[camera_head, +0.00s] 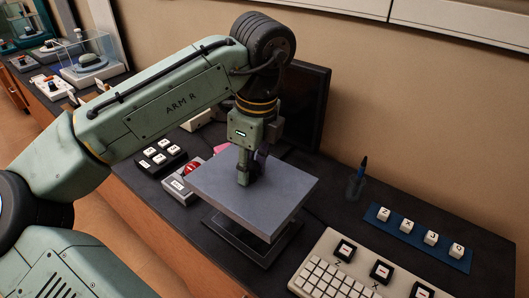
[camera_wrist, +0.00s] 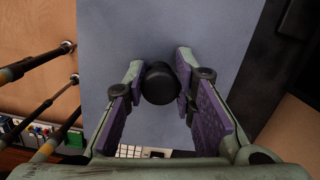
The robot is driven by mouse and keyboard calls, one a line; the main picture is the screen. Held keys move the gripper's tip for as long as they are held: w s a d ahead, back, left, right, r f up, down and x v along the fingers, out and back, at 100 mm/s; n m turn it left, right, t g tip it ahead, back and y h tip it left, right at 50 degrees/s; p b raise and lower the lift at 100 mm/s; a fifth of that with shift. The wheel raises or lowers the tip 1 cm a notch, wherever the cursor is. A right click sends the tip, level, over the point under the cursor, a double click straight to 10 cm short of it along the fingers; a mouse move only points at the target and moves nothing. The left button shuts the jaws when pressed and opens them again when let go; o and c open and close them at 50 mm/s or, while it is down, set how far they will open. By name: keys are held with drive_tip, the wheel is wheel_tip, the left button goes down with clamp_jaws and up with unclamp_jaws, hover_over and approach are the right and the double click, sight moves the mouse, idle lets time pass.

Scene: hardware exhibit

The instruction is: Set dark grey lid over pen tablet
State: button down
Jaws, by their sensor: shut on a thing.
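The flat grey lid (camera_head: 285,192) is held level by my gripper (camera_head: 246,176), which is shut on its knob. In the wrist view, the round black knob (camera_wrist: 160,84) sits between the purple pads of my gripper (camera_wrist: 160,72), with the lid's plate (camera_wrist: 130,40) behind it. A dark flat thing, seemingly the pen tablet (camera_head: 262,257), lies on the counter under the lid. Its front edges show below the lid with a gap between them; most of it is hidden by the lid. I cannot tell whether the lid is exactly lined up over it.
A beige keyboard (camera_head: 322,272) lies close at the right front, near a blue strip with keycaps (camera_head: 418,236). A pen stands in a holder (camera_head: 355,186) behind. A red-button box (camera_head: 180,183) and black key pad (camera_head: 160,157) are left. A dark screen (camera_head: 310,100) stands behind.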

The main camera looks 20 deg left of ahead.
sight(250, 183)
drive_tip(key=shift+s+f+b, duration=0.1)
drive_tip(key=shift+f+b, duration=2.15)
drive_tip(key=shift+b, duration=0.2)
drive_tip(key=shift+f+b, duration=1.25)
drive_tip(key=shift+f, duration=1.9)
drive_tip(key=shift+a+p, duration=0.1)
drive_tip(key=shift+p, duration=0.75)
drive_tip(key=shift+f+b, duration=0.5)
drive_tip(key=shift+f, duration=0.5)
drive_tip(key=c, duration=1.2)
unclamp_jaws()
drive_tip(key=shift+c, duration=0.2)
